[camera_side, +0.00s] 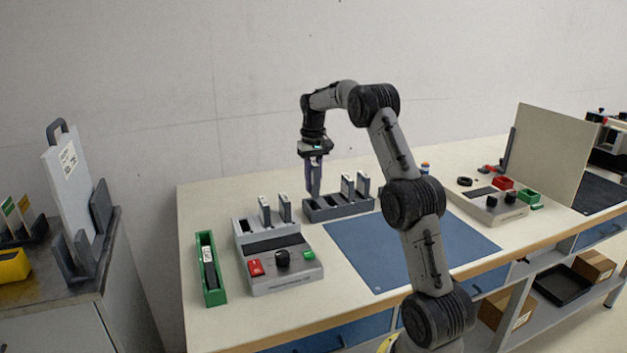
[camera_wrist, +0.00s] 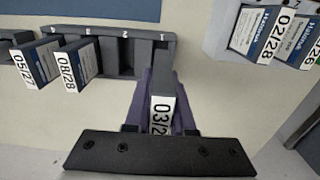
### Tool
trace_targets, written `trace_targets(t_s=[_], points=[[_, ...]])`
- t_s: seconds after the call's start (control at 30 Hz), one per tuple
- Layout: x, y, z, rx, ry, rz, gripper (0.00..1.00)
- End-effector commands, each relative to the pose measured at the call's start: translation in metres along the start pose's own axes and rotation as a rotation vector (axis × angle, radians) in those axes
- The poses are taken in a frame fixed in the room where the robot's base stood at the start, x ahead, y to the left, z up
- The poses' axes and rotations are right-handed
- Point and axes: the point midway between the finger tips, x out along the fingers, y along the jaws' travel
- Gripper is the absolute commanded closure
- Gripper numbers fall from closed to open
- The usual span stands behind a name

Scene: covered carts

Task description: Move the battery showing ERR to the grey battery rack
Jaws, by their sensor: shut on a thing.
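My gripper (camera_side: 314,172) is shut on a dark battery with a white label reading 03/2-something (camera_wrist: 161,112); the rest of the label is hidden. The held battery is upright at the left end of the grey battery rack (camera_side: 340,209). In the wrist view its far end meets slot 1 of the rack (camera_wrist: 125,60); I cannot tell how deep it sits. Two other batteries, labelled 05/27 (camera_wrist: 37,65) and 08/28 (camera_wrist: 76,63), stand in the rack's far slots. No ERR text is readable.
A grey charger (camera_side: 283,275) with two batteries, a red button and a black knob stands left of the rack. A green tray (camera_side: 210,285) holds a dark item. The blue mat (camera_side: 355,250) is clear. A beige panel (camera_side: 545,150) stands at the right.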

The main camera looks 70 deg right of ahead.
Motion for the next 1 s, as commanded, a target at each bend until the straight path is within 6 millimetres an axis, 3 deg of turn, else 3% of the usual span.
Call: trace_targets(t_s=[1.0], points=[[0.047,0.000,0.000,0.000,0.000,0.000,1.00]])
